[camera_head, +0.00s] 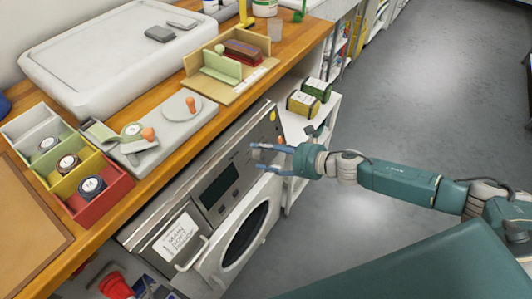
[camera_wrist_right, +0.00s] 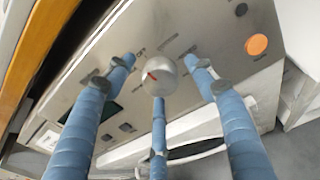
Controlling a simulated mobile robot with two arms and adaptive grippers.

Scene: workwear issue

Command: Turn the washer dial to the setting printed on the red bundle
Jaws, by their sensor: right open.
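The washer (camera_head: 222,190) stands under the counter, its control panel tilted up. In the right wrist view its dial (camera_wrist_right: 160,82) is a round silver knob with a short red mark near its left side. My right gripper (camera_head: 262,158) is open at the panel. In the wrist view its three blue fingers (camera_wrist_right: 158,75) are spread around the dial, and I cannot tell whether they touch it. A dark red block (camera_head: 243,50), possibly the red bundle, lies in a wooden holder on the counter; no print on it is readable. My left gripper is not in view.
An orange button (camera_wrist_right: 256,45) is on the panel right of the dial. The washer's round door (camera_head: 245,235) is below the panel. A white shelf (camera_head: 292,125) with yellow and green packs stands beside the washer. Grey floor is clear.

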